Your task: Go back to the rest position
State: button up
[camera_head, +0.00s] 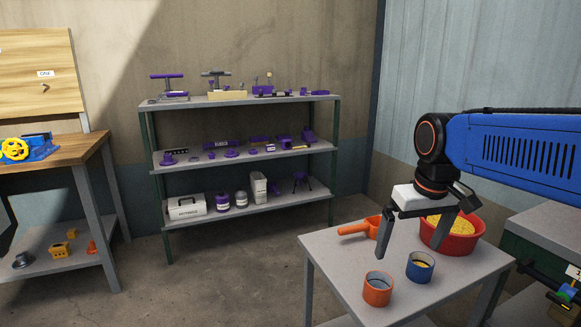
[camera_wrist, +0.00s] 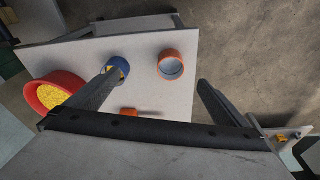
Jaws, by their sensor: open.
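My gripper (camera_head: 418,232) is open and empty above a small grey table (camera_head: 335,262). In the wrist view my gripper (camera_wrist: 155,92) shows its two fingers spread wide, with nothing between them. An orange cup (camera_head: 377,289) and a blue cup (camera_head: 420,267) stand on the table. The blue cup has some yellow material inside; the orange one looks empty. A red bowl (camera_head: 455,238) of yellow grains stands at the back right, partly behind my gripper. An orange scoop (camera_head: 358,229) lies at the back, its handle pointing left; my finger hides part of it.
A shelf rack (camera_head: 240,147) with purple tools stands at the back wall. A wooden workbench (camera_head: 60,150) is at the left, with small parts on its lower shelf. A dark green cabinet (camera_head: 545,235) stands right of the table. The floor between workbench and table is clear.

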jog(key=s+d+f+m+t, duration=0.1)
jog(key=s+f, duration=0.4)
jog(key=s, duration=0.2)
jog(key=s+d+f+t, duration=0.1)
jog(key=s+f, duration=0.4)
jog(key=s, duration=0.3)
jog(key=shift+s+d+f+m+t, duration=0.15)
jog(key=shift+d+f+m+t, duration=0.15)
jog(key=shift+d+f+m, duration=0.1)
